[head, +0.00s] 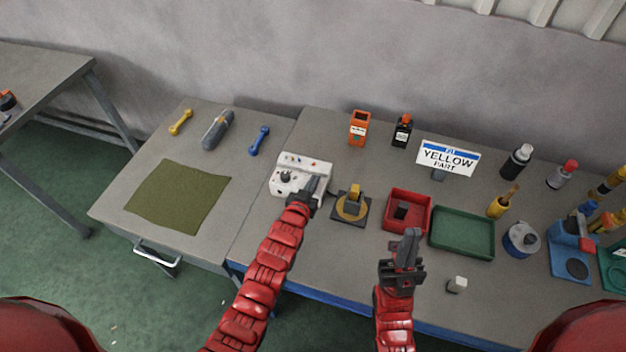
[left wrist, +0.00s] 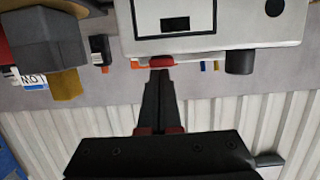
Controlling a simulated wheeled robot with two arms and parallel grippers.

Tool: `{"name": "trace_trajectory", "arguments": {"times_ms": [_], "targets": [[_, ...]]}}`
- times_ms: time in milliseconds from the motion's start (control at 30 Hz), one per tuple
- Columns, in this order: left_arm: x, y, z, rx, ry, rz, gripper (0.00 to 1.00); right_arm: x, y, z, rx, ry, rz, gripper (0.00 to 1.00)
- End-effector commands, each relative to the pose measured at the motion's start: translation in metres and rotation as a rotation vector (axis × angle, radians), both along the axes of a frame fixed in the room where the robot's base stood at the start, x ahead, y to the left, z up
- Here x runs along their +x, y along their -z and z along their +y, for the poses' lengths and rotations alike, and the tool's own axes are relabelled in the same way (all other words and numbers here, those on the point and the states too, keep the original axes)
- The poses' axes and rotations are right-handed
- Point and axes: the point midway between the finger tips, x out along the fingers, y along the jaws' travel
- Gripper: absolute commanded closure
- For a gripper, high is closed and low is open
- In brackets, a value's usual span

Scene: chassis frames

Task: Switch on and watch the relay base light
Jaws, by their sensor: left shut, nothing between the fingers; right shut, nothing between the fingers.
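A white control box (head: 288,188) with a dark knob and several small coloured parts along its back stands at the left of the workbench. A dark square base with a yellow part (head: 352,207) stands to the right of the box. My right gripper (head: 409,240) is shut and empty before the red tray. I cannot make out a lit lamp.
A red tray (head: 427,216) and green tray (head: 463,252) lie right of the base. A sign (head: 448,157) reading YELLOW PART stands behind them. Bottles and tools crowd the right end. A green cloth (head: 178,196) lies left.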

Motion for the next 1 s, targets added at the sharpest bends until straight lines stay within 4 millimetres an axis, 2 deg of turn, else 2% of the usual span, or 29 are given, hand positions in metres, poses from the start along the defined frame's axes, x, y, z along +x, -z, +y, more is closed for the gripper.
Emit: {"name": "trace_trajectory", "arguments": {"times_ms": [200, 400, 633, 1000], "targets": [[0.001, 0.001, 0.000, 0.002, 0.000, 0.008, 1.00, 0.000, 0.002, 0.000, 0.000, 0.000, 0.000, 1.00], [0.003, 0.007, -0.001, 0.027, 0.000, 0.083, 1.00, 0.000, 0.018, 0.000, 0.000, 0.000, 0.000, 1.00], [0.003, 0.006, -0.001, 0.029, 0.000, 0.088, 1.00, 0.000, 0.012, 0.000, 0.000, 0.000, 0.000, 1.00], [0.014, 0.001, -0.004, 0.028, 0.000, 0.088, 1.00, 0.000, 0.021, 0.000, 0.000, 0.000, 0.000, 1.00]]}}
